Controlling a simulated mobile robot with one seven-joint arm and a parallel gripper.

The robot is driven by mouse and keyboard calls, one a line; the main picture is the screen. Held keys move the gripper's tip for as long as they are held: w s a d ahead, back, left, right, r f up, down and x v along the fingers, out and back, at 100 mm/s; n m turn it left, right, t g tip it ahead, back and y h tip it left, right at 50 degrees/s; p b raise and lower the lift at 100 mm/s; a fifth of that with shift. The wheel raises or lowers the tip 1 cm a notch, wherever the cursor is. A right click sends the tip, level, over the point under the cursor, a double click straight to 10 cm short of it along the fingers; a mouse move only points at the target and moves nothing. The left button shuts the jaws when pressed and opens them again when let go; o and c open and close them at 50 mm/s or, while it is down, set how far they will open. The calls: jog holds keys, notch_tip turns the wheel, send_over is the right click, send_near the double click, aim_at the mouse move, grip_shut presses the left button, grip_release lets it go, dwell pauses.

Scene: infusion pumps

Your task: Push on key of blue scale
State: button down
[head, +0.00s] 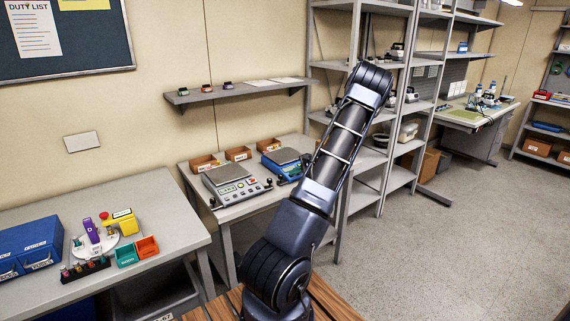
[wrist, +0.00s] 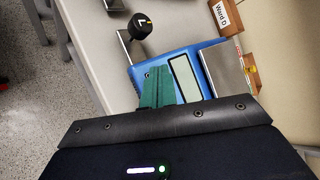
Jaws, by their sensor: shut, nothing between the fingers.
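The blue scale (head: 287,171) stands on the grey bench, right of a larger pale scale. It has a grey weighing pan (head: 281,156). In the wrist view the blue scale (wrist: 165,59) lies just beyond my gripper, with its pale display (wrist: 184,77) and part of the metal pan showing. My gripper (wrist: 160,70) has its green fingers shut and empty. The fingertips overlap the scale's front panel left of the display; I cannot tell whether they touch it. The on key is not clearly visible. My gripper is hidden in the head view behind my arm.
A black knob (wrist: 139,26) stands up near the scale's front edge. The pale scale (head: 232,184) is beside the blue one. Small brown bins (head: 238,153) stand behind, one labelled Ward D (wrist: 227,17) in the wrist view. A wall shelf (head: 237,92) hangs above.

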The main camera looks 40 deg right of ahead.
jog(key=shift+s+r, duration=0.15)
jog(key=shift+r, duration=0.4)
notch_tip(320, 180, up, 6)
jog(key=s, duration=0.1)
jog(key=shift+s, duration=0.3)
dwell(0.3)
jog(key=shift+f, duration=0.1)
